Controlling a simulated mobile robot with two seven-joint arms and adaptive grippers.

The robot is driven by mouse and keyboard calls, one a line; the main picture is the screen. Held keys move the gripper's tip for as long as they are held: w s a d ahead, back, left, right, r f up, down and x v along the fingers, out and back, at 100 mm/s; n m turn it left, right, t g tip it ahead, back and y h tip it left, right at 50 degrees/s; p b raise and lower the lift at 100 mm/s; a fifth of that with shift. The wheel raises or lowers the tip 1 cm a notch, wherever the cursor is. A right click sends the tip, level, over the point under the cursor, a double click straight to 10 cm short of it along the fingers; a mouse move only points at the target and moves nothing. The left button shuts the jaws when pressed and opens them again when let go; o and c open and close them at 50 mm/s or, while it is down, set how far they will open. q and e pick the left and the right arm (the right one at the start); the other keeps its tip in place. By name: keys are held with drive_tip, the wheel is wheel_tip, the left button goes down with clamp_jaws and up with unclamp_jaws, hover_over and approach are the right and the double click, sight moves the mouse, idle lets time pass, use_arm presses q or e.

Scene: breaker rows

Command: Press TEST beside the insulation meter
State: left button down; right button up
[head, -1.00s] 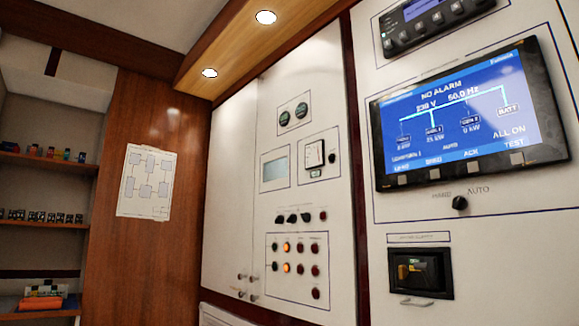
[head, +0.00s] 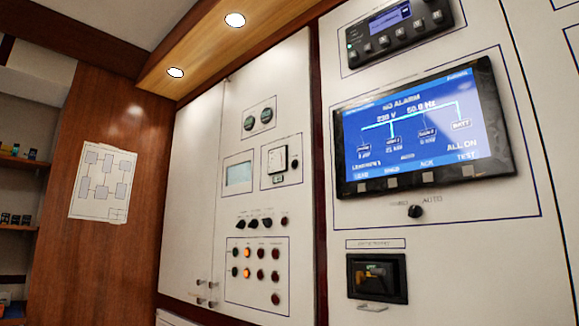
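A square white-faced meter (head: 277,160) in a dark frame sits on the middle panel. It looks like the insulation meter, but its lettering is too small to read. A small dark round button (head: 295,163) is just to the right of it, apart from the meter; its label cannot be read. The big blue screen (head: 418,130) on the right panel also shows the word TEST at its lower right, above a grey square key (head: 471,170). Neither of my grippers is in view.
Left of the meter is a grey display (head: 239,175). Below are dark knobs (head: 254,223) and rows of lamps and buttons (head: 260,253), two lit orange. A rotary switch (head: 415,211) and a dark recessed unit (head: 377,278) are at right. No obstacle shows before the panels.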

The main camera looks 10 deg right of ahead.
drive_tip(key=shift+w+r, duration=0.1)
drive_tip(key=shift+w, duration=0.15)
